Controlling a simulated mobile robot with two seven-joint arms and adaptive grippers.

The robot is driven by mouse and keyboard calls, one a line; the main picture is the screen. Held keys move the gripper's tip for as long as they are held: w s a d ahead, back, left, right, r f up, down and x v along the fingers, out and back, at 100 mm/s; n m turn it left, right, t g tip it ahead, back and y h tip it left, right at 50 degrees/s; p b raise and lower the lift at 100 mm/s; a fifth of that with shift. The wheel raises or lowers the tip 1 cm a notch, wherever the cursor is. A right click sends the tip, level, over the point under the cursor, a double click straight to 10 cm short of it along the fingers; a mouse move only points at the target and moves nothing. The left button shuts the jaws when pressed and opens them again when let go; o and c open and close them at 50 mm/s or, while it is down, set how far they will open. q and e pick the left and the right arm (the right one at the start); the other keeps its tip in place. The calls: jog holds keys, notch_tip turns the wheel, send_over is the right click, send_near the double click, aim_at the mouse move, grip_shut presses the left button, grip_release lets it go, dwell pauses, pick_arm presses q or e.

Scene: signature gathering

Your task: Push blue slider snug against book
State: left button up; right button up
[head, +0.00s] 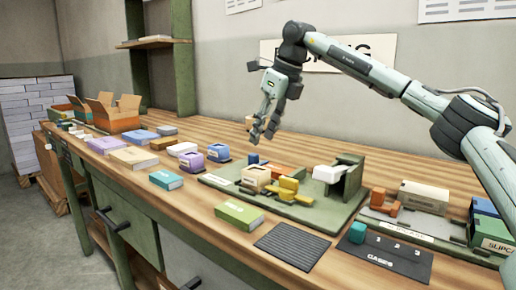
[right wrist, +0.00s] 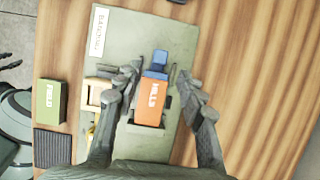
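The blue slider (right wrist: 157,62) is at the upper end of the orange book marked HILLS (right wrist: 152,100) in the right wrist view, very close to it; I cannot tell whether they touch. Both are on the green-grey board (right wrist: 125,35). In the head view the right gripper (head: 263,137) hangs above the board's back part.
A cream block (head: 256,176), yellow clamp (head: 288,188) and white block (head: 328,173) stand on the board. A green book (head: 239,214) and ridged black mat (head: 291,247) lie in front. Several books stretch left. Bare wood lies behind the board.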

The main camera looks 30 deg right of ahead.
jog(key=v, duration=0.5)
jog(key=shift+s+r, duration=0.1)
dwell(0.4)
